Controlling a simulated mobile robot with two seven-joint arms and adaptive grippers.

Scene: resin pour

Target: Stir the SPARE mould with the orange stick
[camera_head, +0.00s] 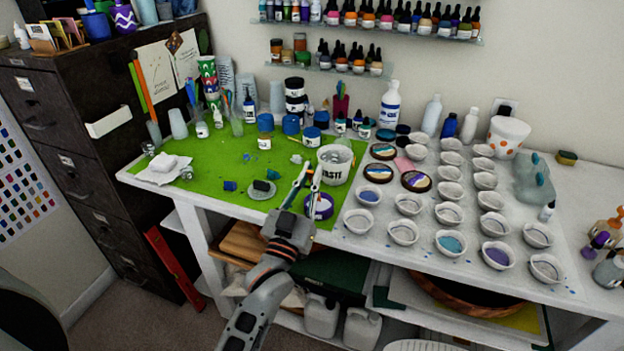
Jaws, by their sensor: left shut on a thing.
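My left gripper (306,175) reaches in from the bottom over the front right of the green mat. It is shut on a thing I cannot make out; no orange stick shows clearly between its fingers. A purple-rimmed tub (319,207) is right beside the fingers; I cannot tell if they touch it. Several small white moulds (403,232) stand in rows at the right, some with blue or purple fill. I cannot read a SPARE label. My right gripper is out of view.
A white waste cup (335,165) stands just behind the gripper on the green mat (215,165). Jars and bottles crowd the back of the table. Round painted pieces (415,181) lie between cup and moulds. A dark cabinet (60,120) stands at left.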

